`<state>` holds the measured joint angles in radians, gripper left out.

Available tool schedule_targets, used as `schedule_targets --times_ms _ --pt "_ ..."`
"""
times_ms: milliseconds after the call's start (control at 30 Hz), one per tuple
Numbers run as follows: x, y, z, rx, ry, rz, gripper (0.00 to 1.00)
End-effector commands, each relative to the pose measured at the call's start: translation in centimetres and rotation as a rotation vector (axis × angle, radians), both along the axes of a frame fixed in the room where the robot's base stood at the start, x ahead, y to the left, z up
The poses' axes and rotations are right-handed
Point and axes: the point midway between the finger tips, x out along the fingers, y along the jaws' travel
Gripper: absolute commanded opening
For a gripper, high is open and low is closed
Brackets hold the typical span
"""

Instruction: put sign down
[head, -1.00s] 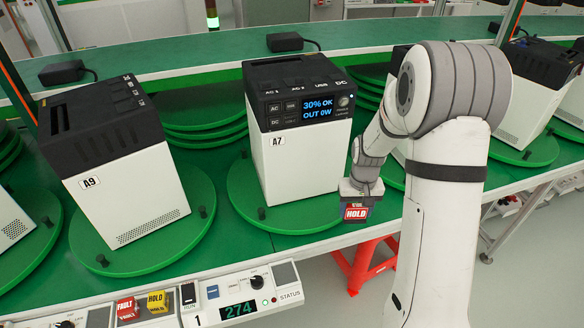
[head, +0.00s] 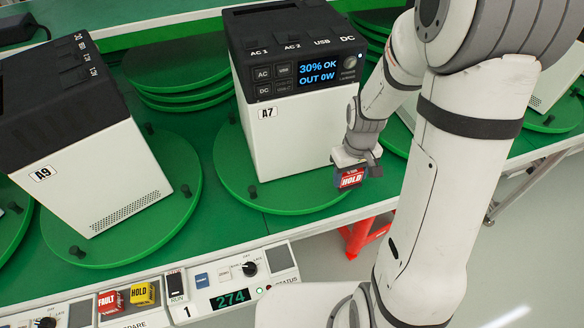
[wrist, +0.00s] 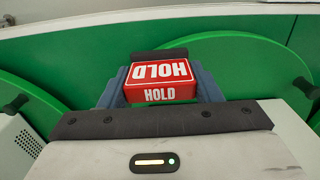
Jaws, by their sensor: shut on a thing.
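A small red sign block marked HOLD (head: 351,178) is held at the end of my arm. My gripper (head: 355,165) is shut on it, in front of the lower right of the unit labelled A7 (head: 290,135). In the wrist view the red HOLD sign (wrist: 160,82) sits between the blue-grey finger pads, with its lettering on two faces. Green turntable discs (wrist: 215,60) and the green line surface show beyond it. The sign appears clear of the surface, but the exact gap cannot be told.
Unit A9 (head: 100,170) stands on its own green turntable (head: 180,215) at left. A control panel (head: 265,268) runs along the front edge, with a red FAULT block (head: 110,302) and a yellow HOLD block (head: 142,294) on it. A red stool (head: 362,238) stands below the line.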

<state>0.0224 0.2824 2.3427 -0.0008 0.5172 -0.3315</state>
Motion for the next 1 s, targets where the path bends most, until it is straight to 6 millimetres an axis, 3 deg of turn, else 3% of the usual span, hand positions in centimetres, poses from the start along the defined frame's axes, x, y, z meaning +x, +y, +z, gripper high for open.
schedule_targets --times_ms 300,500,633,833,1000 --pt "0.5 8.0 0.2 0.000 0.001 -0.011 0.34" --pt "0.7 11.2 0.1 0.000 0.000 -0.019 0.34" --pt "0.7 11.7 -0.2 -0.001 0.002 -0.023 0.34" --pt "0.8 11.7 -2.6 -0.001 0.003 -0.025 0.34" --pt "0.8 11.6 -3.5 0.000 -0.001 -0.025 0.34"
